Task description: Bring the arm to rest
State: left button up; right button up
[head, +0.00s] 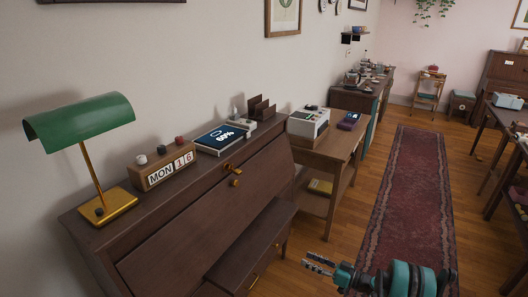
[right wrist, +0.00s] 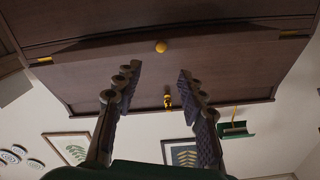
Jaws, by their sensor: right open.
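My right gripper (head: 319,264) is at the bottom of the head view, in front of the dark wooden desk (head: 200,219) and to the right of its drawer. In the right wrist view its two fingers (right wrist: 154,88) stand apart with nothing between them. The desk's front (right wrist: 205,50) fills the upper part of that view, with a round yellow knob (right wrist: 161,46) and a brass key (right wrist: 168,101) beyond the fingertips. The gripper touches nothing that I can see. My left gripper is not in view.
On the desk stand a green lamp (head: 80,122), a calendar block (head: 165,168) and a tablet (head: 220,137). The drawer (head: 250,248) juts out at the desk's front. A side table (head: 328,157) stands beyond. Open floor and a red runner (head: 415,190) lie to the right.

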jog(key=s+a+r+m+g+h, duration=0.2)
jog(key=s+a+r+h, duration=0.15)
jog(key=r, duration=0.45)
jog(key=s+a+r+m+g+h, duration=0.1)
jog(key=s+a+r+m+h, duration=0.15)
jog(key=a+r, duration=0.4)
jog(key=s+d+r+m+h, duration=0.1)
jog(key=s+h, duration=0.3)
jog(key=s, duration=0.8)
jog(key=s+d+r+m+h, duration=0.1)
jog(key=s+d+r+h, duration=0.2)
jog(key=s, duration=0.9)
jog(key=shift+r+h, duration=0.7)
jog(key=shift+m, duration=0.25)
